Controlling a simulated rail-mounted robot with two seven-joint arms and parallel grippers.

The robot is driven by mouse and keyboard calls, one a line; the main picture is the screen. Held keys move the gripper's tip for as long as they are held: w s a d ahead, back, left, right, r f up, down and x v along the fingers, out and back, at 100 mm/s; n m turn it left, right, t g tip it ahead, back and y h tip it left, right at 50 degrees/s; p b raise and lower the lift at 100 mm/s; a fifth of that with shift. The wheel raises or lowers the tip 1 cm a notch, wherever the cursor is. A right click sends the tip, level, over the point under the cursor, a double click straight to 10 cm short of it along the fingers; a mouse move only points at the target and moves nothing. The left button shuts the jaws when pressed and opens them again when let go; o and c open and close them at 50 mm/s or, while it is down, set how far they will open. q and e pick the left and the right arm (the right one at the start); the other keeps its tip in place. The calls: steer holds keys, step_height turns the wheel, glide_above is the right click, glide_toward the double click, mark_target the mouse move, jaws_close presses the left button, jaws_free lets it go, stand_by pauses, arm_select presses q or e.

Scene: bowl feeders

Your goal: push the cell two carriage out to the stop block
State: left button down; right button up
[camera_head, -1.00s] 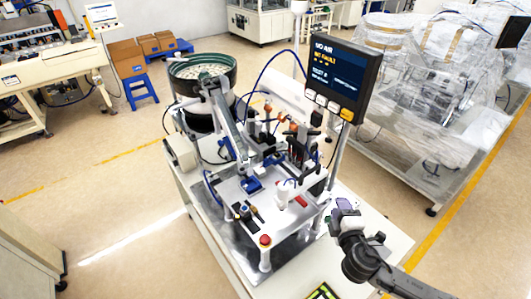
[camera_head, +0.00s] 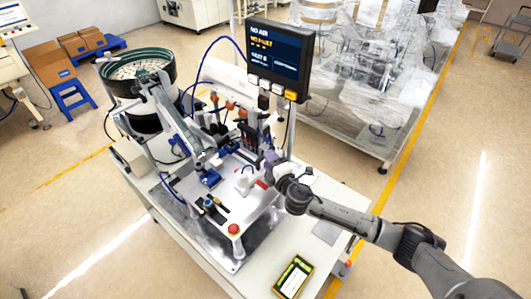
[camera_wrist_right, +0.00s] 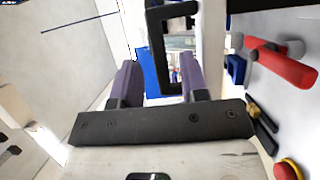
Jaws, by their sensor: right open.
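My right gripper (camera_head: 270,158) reaches in from the right to the right rear part of the machine's plate, beside the black upright fixtures (camera_head: 247,132). In the right wrist view its two purple fingers (camera_wrist_right: 158,72) stand apart, with a gap between them. A black bracket-like frame (camera_wrist_right: 156,45) shows in and above that gap, with a blue surface (camera_wrist_right: 151,72) behind it. I cannot tell whether the fingers touch the frame. I cannot tell which part is the cell two carriage or the stop block. My left gripper is not in view.
A red-ended handle (camera_wrist_right: 285,66) and a red button (camera_wrist_right: 287,170) lie right in the wrist view. In the head view a display (camera_head: 277,58) rises behind my gripper, and a bowl feeder (camera_head: 137,75) stands left. A yellow-framed device (camera_head: 293,277) lies on the bench front.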

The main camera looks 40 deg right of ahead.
steer(key=shift+w+d, duration=0.2)
steer(key=shift+w, duration=0.6)
steer(key=shift+w+d, duration=0.15)
steer(key=shift+w, duration=0.65)
steer(key=shift+c, duration=0.4)
jaws_close()
